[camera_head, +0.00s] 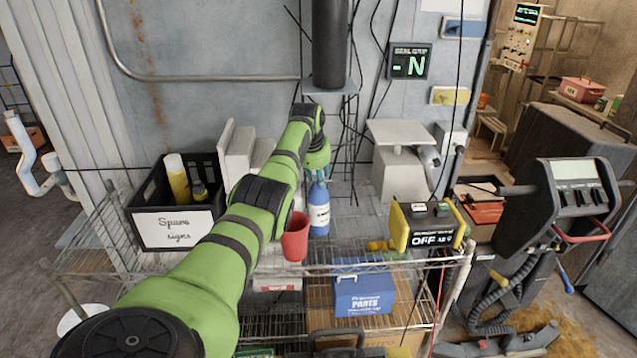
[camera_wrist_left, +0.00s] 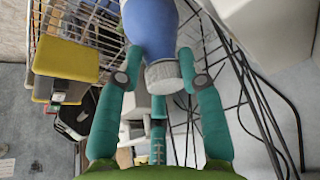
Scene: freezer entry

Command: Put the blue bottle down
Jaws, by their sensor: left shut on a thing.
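The blue bottle (camera_head: 319,212), with a white label, is upright at the wire shelf's top (camera_head: 345,252), just right of the red cup. I cannot tell whether its base touches the shelf. My left gripper (camera_head: 319,178) comes from above and is shut on the bottle near its top. In the left wrist view, the teal fingers of my left gripper (camera_wrist_left: 160,62) are on both sides of the bottle (camera_wrist_left: 152,25) near its white cap (camera_wrist_left: 163,77). My right gripper is in neither view.
A red cup (camera_head: 295,238) stands close left of the bottle. A black "Spare signs" crate (camera_head: 172,228) is further left. A yellow box reading "OFF" (camera_head: 428,228) is to the right. White equipment stands behind.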

